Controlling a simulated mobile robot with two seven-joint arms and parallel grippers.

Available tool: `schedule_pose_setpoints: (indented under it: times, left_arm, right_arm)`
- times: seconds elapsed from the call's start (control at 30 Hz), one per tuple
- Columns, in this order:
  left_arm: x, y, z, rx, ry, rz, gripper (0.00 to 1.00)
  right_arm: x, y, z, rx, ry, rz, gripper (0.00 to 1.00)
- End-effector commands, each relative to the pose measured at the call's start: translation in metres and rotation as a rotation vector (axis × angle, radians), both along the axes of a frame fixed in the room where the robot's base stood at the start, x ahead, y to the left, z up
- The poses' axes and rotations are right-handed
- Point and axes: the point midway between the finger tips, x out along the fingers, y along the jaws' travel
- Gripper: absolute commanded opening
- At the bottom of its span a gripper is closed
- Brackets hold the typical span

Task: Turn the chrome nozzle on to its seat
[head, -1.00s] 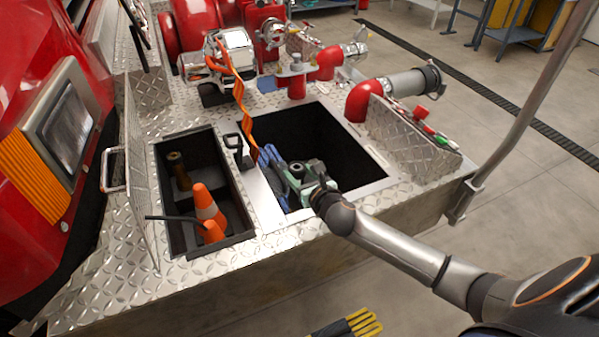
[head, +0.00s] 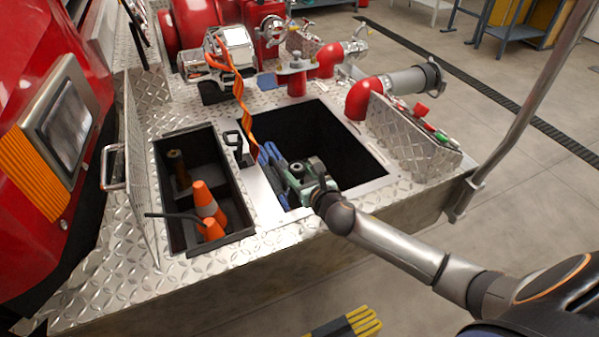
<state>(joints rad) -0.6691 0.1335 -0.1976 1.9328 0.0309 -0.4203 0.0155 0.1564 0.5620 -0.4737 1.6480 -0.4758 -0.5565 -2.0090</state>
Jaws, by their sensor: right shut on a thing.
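My right gripper (head: 274,156) reaches in from the right over the open black well in the diamond-plate deck. Its blue fingers point up and left, towards the lower end of an orange strap. A chrome fitting (head: 354,47) sits on a red elbow pipe at the back. A shiny chrome unit (head: 230,46) stands at the back left of the well. My left gripper is not in view.
A black tray (head: 246,234) left of the well holds orange cones (head: 204,203) and a brass piece (head: 178,168). A black T-handle (head: 234,143) stands between tray and well. A red elbow with a grey pipe (head: 403,82) and a tread-plate panel (head: 408,135) border the right.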

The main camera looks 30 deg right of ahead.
Motion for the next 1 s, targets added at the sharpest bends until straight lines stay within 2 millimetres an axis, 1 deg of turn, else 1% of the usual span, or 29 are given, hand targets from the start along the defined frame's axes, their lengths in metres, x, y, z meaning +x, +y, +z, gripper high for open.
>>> schedule_pose_setpoints:
  times: [0.03,0.37,1.0]
  left_arm:
    - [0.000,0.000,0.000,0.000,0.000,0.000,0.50]
    - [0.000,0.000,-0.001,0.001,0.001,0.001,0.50]
    - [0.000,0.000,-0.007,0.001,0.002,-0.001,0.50]
  right_arm:
    - [0.001,0.000,0.002,0.000,-0.005,0.001,0.00]
    - [0.001,0.000,0.002,0.000,-0.004,0.001,0.00]
    - [0.001,0.000,-0.011,0.000,-0.004,0.001,0.00]
